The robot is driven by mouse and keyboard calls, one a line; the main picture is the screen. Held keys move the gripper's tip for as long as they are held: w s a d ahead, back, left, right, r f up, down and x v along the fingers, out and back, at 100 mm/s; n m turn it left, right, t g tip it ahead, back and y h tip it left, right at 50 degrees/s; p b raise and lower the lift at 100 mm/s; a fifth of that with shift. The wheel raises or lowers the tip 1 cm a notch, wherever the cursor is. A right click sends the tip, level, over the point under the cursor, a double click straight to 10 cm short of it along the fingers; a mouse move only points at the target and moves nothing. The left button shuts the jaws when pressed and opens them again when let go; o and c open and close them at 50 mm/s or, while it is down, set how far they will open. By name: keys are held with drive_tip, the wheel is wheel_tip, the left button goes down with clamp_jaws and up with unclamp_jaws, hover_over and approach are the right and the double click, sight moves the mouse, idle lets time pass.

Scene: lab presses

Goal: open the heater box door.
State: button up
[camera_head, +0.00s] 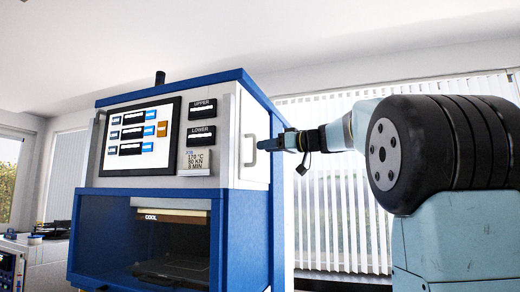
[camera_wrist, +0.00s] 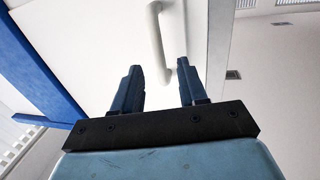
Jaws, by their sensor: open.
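The heater box (camera_head: 232,130) is the white upper part of a blue-framed press, with a control screen on its front. A white bar handle (camera_head: 249,150) is on its right side; the door there looks shut. My gripper (camera_head: 270,143) reaches in from the right, its tips close to the handle. In the wrist view my gripper (camera_wrist: 158,66) is open, and the white handle (camera_wrist: 157,35) runs between the two dark fingers in the picture. Neither finger clearly touches it; I cannot tell how deep it sits between them.
Below the heater box is an open blue bay (camera_head: 160,245) with a plate labelled COOL (camera_head: 172,216). A bench with equipment (camera_head: 40,245) stands at the far left. Window blinds (camera_head: 340,215) are behind. The space right of the press is taken by my arm.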

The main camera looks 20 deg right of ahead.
drive_tip(key=shift+x, duration=2)
clamp_jaws()
drive_tip(key=shift+d, duration=0.1)
